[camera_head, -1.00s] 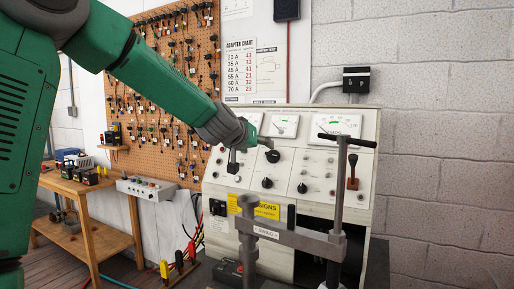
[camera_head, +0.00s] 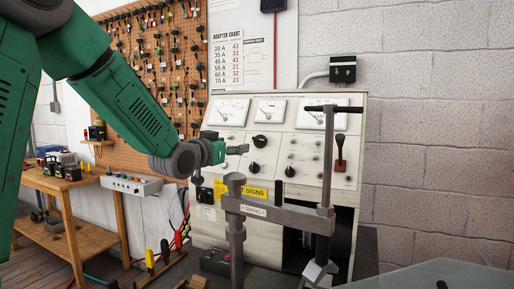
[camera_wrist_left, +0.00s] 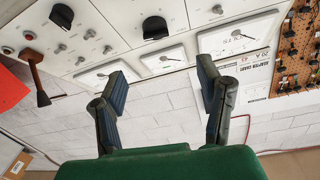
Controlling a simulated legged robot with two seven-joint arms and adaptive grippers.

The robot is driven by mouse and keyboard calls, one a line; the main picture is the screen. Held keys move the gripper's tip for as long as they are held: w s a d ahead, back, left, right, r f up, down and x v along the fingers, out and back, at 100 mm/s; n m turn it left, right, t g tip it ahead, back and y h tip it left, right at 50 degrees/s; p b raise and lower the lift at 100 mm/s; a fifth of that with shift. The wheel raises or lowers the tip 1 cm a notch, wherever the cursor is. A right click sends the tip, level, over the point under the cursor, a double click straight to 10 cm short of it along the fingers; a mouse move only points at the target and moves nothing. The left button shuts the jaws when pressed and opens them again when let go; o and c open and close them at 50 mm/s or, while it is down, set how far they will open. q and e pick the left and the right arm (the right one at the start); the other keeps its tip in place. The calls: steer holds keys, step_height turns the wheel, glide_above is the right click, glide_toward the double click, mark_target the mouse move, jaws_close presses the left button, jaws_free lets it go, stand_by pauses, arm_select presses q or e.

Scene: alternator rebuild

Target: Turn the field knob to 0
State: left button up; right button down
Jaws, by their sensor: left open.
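The test bench panel (camera_head: 312,178) carries several black knobs: an upper one (camera_head: 260,141) beside my gripper, a lower one (camera_head: 253,168) and one to its right (camera_head: 289,171). Their labels are too small to read, so I cannot tell which is the field knob. My left gripper (camera_head: 238,150) is in front of the panel's left part, left of and slightly below the upper knob. In the left wrist view my gripper (camera_wrist_left: 161,76) is open and empty. Two knobs show there, one beyond the fingers (camera_wrist_left: 154,28) and one at upper left (camera_wrist_left: 62,16). My right gripper is out of view.
Three meters, including one at the left (camera_head: 234,112), line the panel top. A red-brown lever (camera_head: 340,150) is at right. A metal clamp frame (camera_head: 280,213) stands in front of the lower panel. A workbench (camera_head: 62,185) and pegboard (camera_head: 160,70) are at left.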

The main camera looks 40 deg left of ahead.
mark_target(257, 140)
arm_select(q)
steer(key=x, duration=0.4)
steer(key=p+x, duration=0.1)
steer(key=x, duration=0.8)
steer(key=shift+w+d+r, duration=0.1)
steer(key=shift+w+d, duration=0.15)
steer(key=shift+w, duration=0.15)
steer(key=c, duration=1.1)
